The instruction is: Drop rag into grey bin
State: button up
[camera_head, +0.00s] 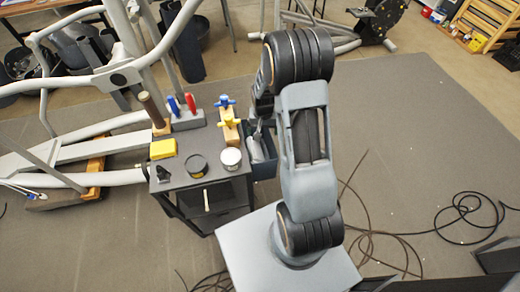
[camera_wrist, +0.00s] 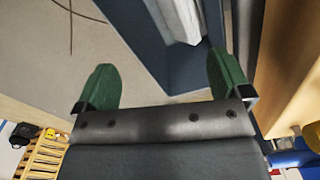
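My gripper (camera_wrist: 163,82) is open in the wrist view, its two green fingers wide apart with nothing between them. Beyond the fingers is a dark blue-grey bin (camera_wrist: 138,30) holding a pale grey-white, folded thing (camera_wrist: 180,18) that may be the rag. In the head view this bin (camera_head: 264,169) hangs at the right side of the tool cart, with a grey thing (camera_head: 254,148) in it. There my gripper is mostly hidden behind my arm, above the bin. I cannot tell which container is the grey bin; a dark bin (camera_head: 187,52) stands behind the cart.
The dark cart (camera_head: 224,188) bears a yellow block (camera_head: 163,149), a black tin (camera_head: 196,166), a white-topped tin (camera_head: 231,159) and upright tools. A grey exercise machine frame (camera_head: 120,148) stands left. Black cables (camera_head: 465,212) lie on the right floor.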

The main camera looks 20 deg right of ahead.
jog(key=shift+o, duration=0.2)
notch_tip(320, 180, up, 14)
dwell(0.6)
jog(key=shift+f, duration=0.1)
dwell(0.4)
jog(key=s+a+r+n+t, duration=0.2)
jog(key=s+a+r, duration=0.2)
jog(key=s, duration=0.3)
jog(key=s+a+r+n+t, duration=0.2)
jog(key=s+a+r+n, duration=0.1)
jog(key=s, duration=0.5)
jog(key=shift+s+a+r, duration=0.3)
jog(key=shift+a+r, duration=0.5)
jog(key=shift+a, duration=0.35)
